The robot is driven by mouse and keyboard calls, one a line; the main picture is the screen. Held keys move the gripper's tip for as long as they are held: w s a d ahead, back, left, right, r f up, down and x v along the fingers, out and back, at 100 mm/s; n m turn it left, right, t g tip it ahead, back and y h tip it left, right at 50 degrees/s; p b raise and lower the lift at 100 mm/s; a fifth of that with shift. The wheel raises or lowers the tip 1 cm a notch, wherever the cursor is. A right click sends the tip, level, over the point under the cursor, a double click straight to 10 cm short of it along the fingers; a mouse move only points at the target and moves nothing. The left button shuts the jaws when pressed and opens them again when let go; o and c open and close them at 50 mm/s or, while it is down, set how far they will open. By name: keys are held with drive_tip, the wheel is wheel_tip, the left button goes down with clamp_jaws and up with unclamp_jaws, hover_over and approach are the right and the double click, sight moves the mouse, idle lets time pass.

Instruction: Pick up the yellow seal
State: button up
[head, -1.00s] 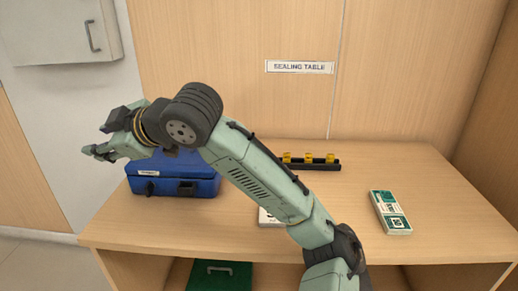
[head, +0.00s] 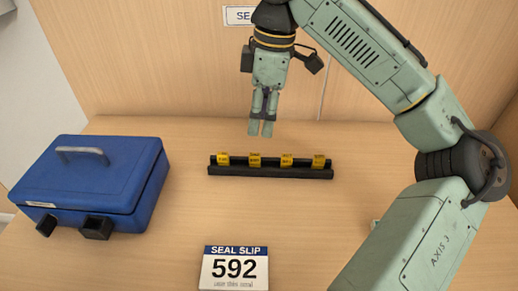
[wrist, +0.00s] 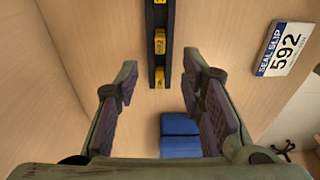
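Several yellow seals stand in a row in a black rack (head: 270,173) on the wooden table. In the head view the seals include a far left one (head: 223,159), a second one (head: 254,160), a third one (head: 286,160) and a far right one (head: 319,160). My gripper (head: 261,130) points down above and behind the rack, between the second and third seals as seen there. The wrist view shows its fingers (wrist: 162,100) spread apart with nothing between them. There, one seal (wrist: 160,42) and the rack's end seal (wrist: 160,78) lie beyond the fingertips.
A blue case (head: 90,180) with a grey handle stands at the left. A white slip card (head: 234,268) reading "SEAL SLIP 592" is in front of the rack. The wooden back wall is close behind my gripper. The table between case and rack is clear.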

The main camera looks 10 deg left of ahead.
hover_over(255, 155)
drive_tip(key=f, duration=0.4)
drive_tip(key=shift+d+f, duration=0.2)
drive_tip(key=shift+d, duration=0.2)
drive_tip(key=shift+a+f, duration=0.2)
drive_tip(key=shift+f, duration=1.15)
drive_tip(key=shift+a+f, duration=0.15)
drive_tip(key=shift+f, duration=1.15)
drive_tip(key=shift+c, duration=0.5)
clamp_jaws()
drive_tip(key=shift+r, duration=0.1)
